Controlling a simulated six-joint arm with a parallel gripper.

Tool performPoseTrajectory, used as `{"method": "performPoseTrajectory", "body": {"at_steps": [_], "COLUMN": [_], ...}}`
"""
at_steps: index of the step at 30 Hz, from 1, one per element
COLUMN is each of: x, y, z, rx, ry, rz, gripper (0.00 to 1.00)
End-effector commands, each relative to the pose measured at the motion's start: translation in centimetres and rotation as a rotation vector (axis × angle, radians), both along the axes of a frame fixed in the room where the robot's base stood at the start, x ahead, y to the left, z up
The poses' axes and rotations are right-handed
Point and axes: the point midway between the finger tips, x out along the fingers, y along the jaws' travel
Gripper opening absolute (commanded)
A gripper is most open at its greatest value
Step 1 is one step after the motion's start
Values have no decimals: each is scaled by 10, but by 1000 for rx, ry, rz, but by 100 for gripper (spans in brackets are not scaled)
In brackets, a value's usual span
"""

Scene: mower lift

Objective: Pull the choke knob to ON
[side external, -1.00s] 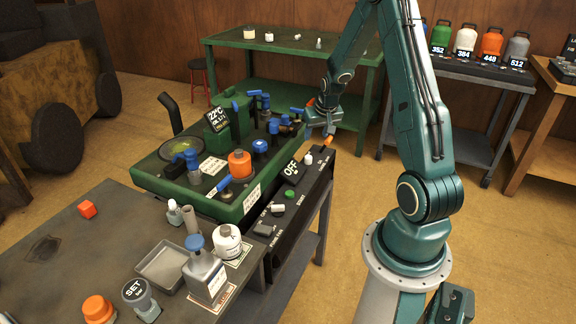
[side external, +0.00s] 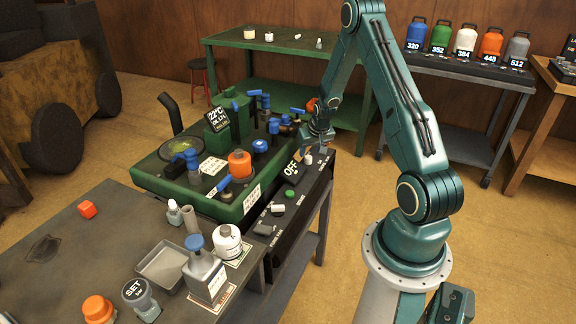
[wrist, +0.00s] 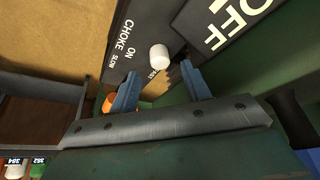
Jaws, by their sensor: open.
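The choke knob (wrist: 159,57) is a small white cylinder on the black control panel (wrist: 125,20), beside printed "CHOKE", "ON" and "SLOW" lettering. It also shows in the side view (side external: 308,159), near the panel's far end. My gripper (wrist: 161,75) is open, with one blue finger on each side below the knob in the wrist view. The knob appears just past the fingertips, in line with the gap; no contact is visible. In the side view my gripper (side external: 317,143) is close above the knob's end of the panel.
The green machine deck (side external: 180,189) with blue-handled valves and an orange cap (side external: 240,163) lies to the left. A green button (side external: 289,194) and pale switches sit nearer on the panel. An orange part (wrist: 107,103) shows behind the left finger.

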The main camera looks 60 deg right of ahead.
Motion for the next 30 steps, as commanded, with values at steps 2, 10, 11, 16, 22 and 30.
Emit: {"method": "performPoseTrajectory", "body": {"at_steps": [2, 10, 11, 16, 22, 30], "x": [2, 9, 10, 11, 11, 11], "y": [-2, -9, -10, -11, -11, -11], "z": [-10, -32, -33, -38, -38, -38], "rx": [1, 1, 0, 0, 0, 0], "ry": [1, 1, 0, 0, 0, 0], "rz": [0, 0, 0, 0, 0, 0], "gripper": [47, 47, 47, 47, 47, 8]}}
